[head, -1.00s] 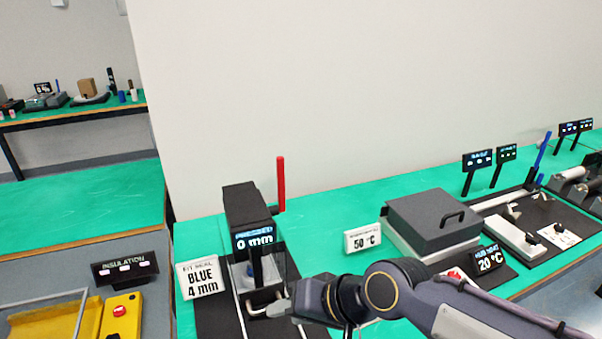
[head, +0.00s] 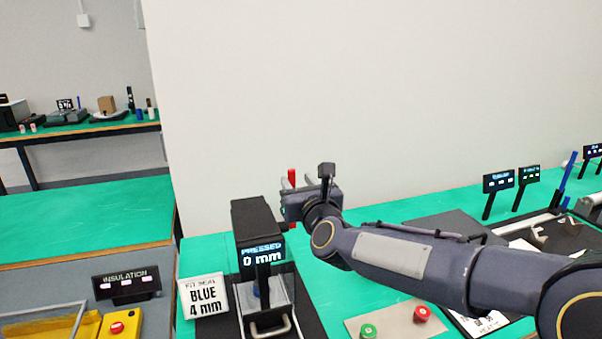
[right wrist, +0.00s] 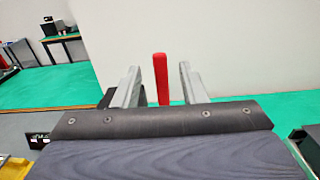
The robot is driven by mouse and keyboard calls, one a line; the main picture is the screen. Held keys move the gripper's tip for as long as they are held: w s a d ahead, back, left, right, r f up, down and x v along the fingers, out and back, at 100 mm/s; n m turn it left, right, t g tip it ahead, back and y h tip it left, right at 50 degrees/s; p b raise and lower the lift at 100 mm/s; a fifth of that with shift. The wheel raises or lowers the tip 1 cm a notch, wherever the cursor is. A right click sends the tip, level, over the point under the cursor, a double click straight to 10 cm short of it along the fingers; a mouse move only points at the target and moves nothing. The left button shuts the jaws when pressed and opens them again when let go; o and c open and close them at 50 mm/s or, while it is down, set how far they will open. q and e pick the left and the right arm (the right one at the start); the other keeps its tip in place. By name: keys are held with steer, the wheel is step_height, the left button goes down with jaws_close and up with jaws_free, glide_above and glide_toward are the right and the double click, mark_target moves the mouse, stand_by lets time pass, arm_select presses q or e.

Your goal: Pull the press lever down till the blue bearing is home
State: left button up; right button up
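The black press (head: 252,222) stands on the green bench, and its display (head: 262,256) reads "PRESSED 0 mm". Its red lever (head: 292,177) stands upright at the press's right side, partly hidden by my right gripper (head: 290,192). In the right wrist view the lever (right wrist: 161,80) shows between the two separated fingers, with a gap on each side. The right gripper is open. A small blue part (head: 256,291), likely the bearing, shows under the press head, mostly hidden by the display post. My left gripper is out of view.
A grey handle (head: 270,326) is at the press's front. A sign (head: 203,298) reading "BLUE 4 mm" stands to its left. A green button (head: 368,330) and a red button (head: 422,314) sit on a plate at right, below my arm.

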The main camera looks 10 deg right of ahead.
mark_target(292, 175)
steer(key=w, duration=0.2)
steer(key=w+a+p, duration=0.1)
steer(key=w, duration=0.2)
steer(key=shift+w, duration=0.2)
jaws_close()
